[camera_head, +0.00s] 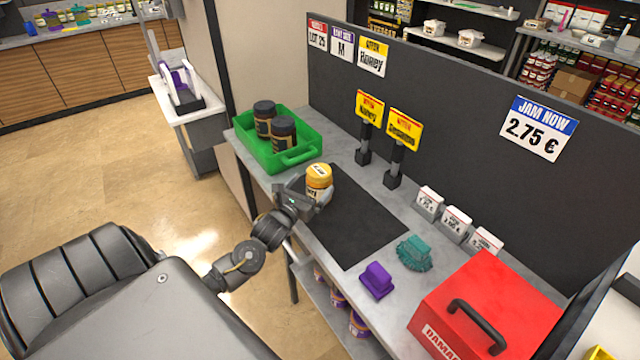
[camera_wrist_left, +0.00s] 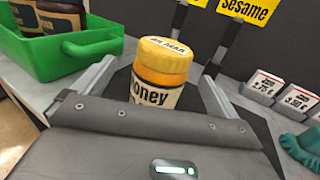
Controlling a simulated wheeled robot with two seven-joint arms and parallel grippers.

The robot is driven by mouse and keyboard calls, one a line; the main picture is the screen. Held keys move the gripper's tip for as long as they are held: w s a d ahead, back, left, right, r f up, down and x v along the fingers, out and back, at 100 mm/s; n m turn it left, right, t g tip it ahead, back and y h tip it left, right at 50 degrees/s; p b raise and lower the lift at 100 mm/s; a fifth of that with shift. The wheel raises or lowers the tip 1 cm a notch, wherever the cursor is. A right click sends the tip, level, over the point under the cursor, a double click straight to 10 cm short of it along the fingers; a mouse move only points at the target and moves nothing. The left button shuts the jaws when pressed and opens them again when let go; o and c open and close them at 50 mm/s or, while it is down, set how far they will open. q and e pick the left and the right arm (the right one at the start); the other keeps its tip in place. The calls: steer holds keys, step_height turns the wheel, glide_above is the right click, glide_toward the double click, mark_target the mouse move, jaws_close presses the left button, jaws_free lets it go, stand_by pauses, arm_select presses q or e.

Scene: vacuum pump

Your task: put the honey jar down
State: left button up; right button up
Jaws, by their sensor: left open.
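The honey jar (camera_head: 319,180) has a yellow lid and a white label. It stands upright at the left end of the black mat (camera_head: 352,222) on the counter. In the left wrist view the honey jar (camera_wrist_left: 163,75) is between the two fingers, with a visible space on each side. My left gripper (camera_head: 308,190) is open around the jar. The wrist view also shows the open left gripper (camera_wrist_left: 155,88). The jar's base is hidden behind the gripper body. My right gripper is not in view.
A green tray (camera_head: 300,157) with two dark jars stands left of the mat. Sign stands (camera_head: 394,165) and small price blocks (camera_head: 456,222) line the back. A purple block (camera_head: 376,281), a teal brush-like object (camera_head: 413,252) and a red box (camera_head: 490,300) lie right. The mat's middle is clear.

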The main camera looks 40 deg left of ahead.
mark_target(319, 175)
arm_select(q)
steer(key=shift+w, duration=0.1)
steer(key=shift+r, duration=0.1)
steer(key=w, duration=0.1)
steer(key=w+p, duration=0.1)
steer(key=w, duration=0.1)
steer(key=w+p, duration=0.1)
steer(key=shift+w+a+r, duration=0.2)
steer(key=shift+w+a, duration=0.05)
steer(key=shift+w, duration=0.3)
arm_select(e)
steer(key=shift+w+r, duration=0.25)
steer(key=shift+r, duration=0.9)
arm_select(q)
steer(key=shift+s, duration=0.1)
steer(key=c, duration=1.5)
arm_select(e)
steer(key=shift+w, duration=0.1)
